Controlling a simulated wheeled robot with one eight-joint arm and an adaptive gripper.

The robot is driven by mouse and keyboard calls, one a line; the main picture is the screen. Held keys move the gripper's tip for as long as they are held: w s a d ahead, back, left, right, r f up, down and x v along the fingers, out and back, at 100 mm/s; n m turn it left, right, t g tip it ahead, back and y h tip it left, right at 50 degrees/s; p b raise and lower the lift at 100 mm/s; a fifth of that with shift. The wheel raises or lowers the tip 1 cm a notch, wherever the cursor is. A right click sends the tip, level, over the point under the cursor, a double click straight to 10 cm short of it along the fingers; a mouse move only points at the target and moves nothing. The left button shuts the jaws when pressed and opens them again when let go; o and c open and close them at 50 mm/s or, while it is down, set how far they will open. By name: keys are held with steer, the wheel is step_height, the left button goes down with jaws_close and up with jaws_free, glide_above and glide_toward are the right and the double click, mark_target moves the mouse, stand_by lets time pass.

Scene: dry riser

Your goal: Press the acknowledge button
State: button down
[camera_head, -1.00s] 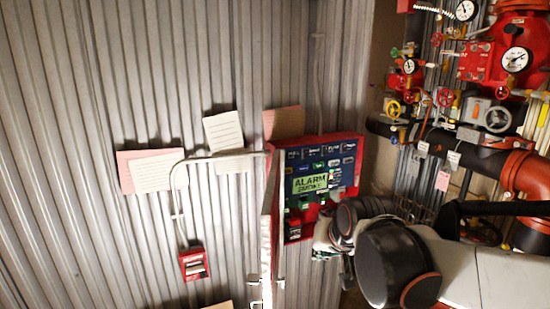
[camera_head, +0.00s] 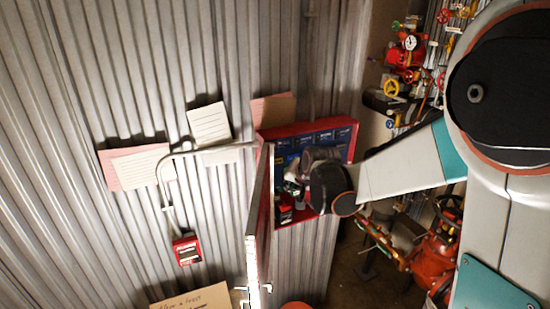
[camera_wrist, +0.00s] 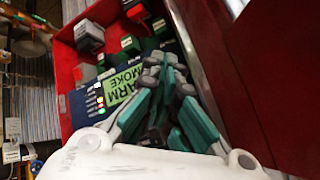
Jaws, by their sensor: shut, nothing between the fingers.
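The red alarm panel (camera_head: 355,137) is on the corrugated wall with its door (camera_head: 258,210) swung open. In the wrist view its green display (camera_wrist: 122,88) reads "ARM" and "MOKE" in part, beside a column of lit indicators (camera_wrist: 95,102). Small green-marked controls (camera_wrist: 130,43) lie above the display. I cannot tell which one is the acknowledge button; no legible label shows. My gripper (camera_wrist: 166,65) is shut and empty, its fingertips in front of the panel face by the display and the controls. Contact cannot be told. My arm hides much of the panel in the head view.
The open door stands close on the right in the wrist view. A red pull station (camera_head: 187,249) and paper notes (camera_head: 209,123) are on the wall to the left. Red valves and gauges (camera_head: 408,50) stand to the right, beyond my arm.

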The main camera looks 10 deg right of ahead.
mark_target(276, 161)
steer(key=shift+w+a, duration=0.3)
steer(key=shift+w, duration=1.15)
steer(key=shift+w+a, duration=0.3)
steer(key=shift+w, duration=1.1)
steer(key=shift+w+a, duration=0.3)
steer(key=shift+w, duration=1.15)
steer(key=shift+w+a, duration=0.1)
steer(key=shift+w, duration=0.3)
steer(key=shift+w+a+r+b, duration=0.1)
steer(key=shift+w+b, duration=0.25)
steer(key=shift+w, duration=0.2)
steer(key=shift+s, duration=0.1)
steer(key=shift+s+d, duration=0.2)
steer(key=shift+s, duration=0.7)
